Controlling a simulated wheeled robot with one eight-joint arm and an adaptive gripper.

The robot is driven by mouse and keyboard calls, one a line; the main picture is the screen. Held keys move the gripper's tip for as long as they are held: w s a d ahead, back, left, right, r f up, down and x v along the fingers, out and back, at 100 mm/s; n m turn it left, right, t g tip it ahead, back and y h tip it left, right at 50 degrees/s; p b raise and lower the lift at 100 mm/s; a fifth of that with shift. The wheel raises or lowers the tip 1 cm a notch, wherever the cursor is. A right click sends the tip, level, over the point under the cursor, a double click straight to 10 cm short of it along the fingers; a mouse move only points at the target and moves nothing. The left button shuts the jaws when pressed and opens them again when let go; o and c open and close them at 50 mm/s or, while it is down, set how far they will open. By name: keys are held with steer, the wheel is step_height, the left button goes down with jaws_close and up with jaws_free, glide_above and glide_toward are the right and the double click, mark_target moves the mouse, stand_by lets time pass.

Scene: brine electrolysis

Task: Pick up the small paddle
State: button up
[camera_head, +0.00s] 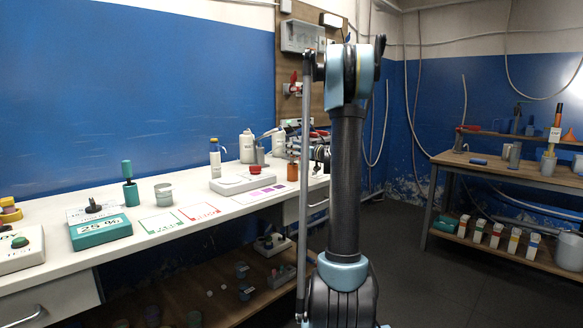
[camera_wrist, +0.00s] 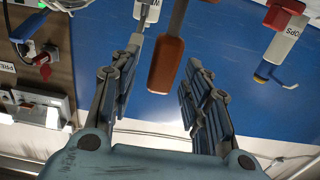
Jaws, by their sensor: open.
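In the wrist view, a tool with a flat orange-brown handle (camera_wrist: 167,62) and a thin grey shaft lies between the fingers in the picture. It may be the small paddle; its far end is cut off by the top edge. My gripper (camera_wrist: 163,54) is open, with a finger on each side of the handle and visible gaps to both. I cannot tell how deep the handle lies between them.
A wooden panel (camera_wrist: 62,90) with plugs is at left. The white bench (camera_head: 105,262) holds a teal box (camera_head: 101,232), cards and bottles. A second bench (camera_head: 490,166) stands right; floor between is clear.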

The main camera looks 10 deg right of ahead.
jaws_close()
stand_by(0.3)
